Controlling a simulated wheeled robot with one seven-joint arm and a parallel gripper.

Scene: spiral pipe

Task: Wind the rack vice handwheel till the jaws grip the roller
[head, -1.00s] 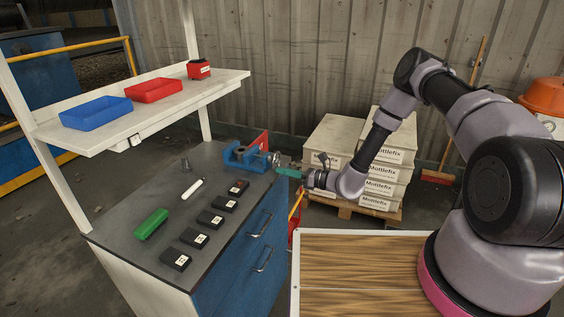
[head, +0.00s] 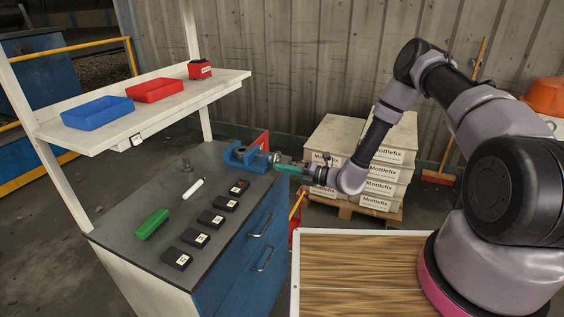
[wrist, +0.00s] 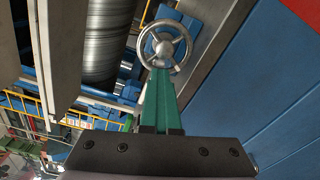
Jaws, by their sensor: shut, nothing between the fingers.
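The blue rack vice (head: 238,155) sits at the far right corner of the grey bench top. Its silver handwheel (head: 275,158) faces my arm. In the wrist view the handwheel (wrist: 165,44) is a round metal rim with spokes and a hub. My gripper (head: 281,167) has teal fingers, shut with nothing between them. In the wrist view the fingertips (wrist: 161,74) overlap the lower part of the rim; I cannot tell whether they touch it.
Black labelled blocks (head: 211,217), a green box (head: 152,223) and a white cylinder (head: 194,188) lie on the bench. A shelf (head: 190,92) with blue and red bins hangs above. Stacked cartons (head: 332,139) stand on a pallet behind my gripper.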

